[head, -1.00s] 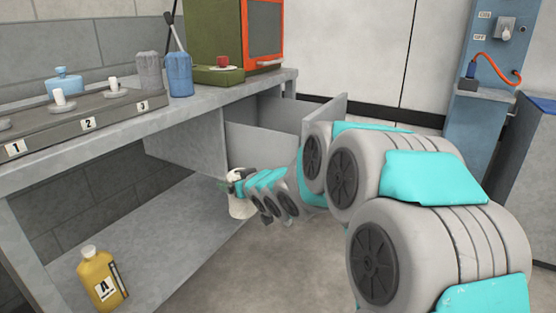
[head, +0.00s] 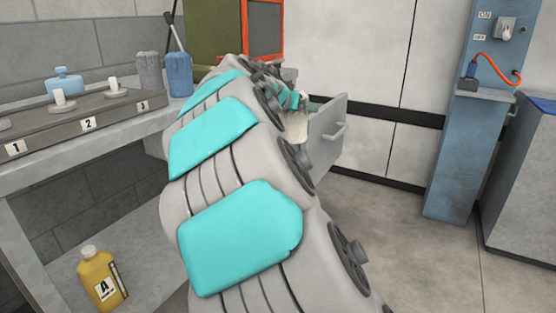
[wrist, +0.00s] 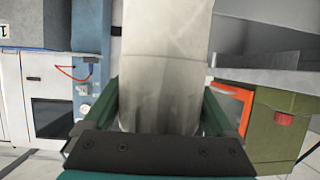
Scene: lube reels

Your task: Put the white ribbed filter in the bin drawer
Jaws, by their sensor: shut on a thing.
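The white ribbed filter (head: 296,126) is a pale cylinder in my gripper (head: 296,102). It hangs upright at the open bin drawer (head: 327,138), just behind its front panel. I cannot tell whether its lower end is inside the drawer or above it. In the wrist view the filter (wrist: 166,60) fills the middle, between the two green fingers of my gripper (wrist: 162,108), which is shut on it. My arm hides much of the drawer in the head view.
A workbench (head: 120,128) carries a grey ribbed canister (head: 149,68), a blue ribbed canister (head: 179,74) and a blue bottle (head: 65,82). A yellow bottle (head: 100,278) stands on the lower shelf. A blue pillar (head: 460,150) stands at right; the floor before it is clear.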

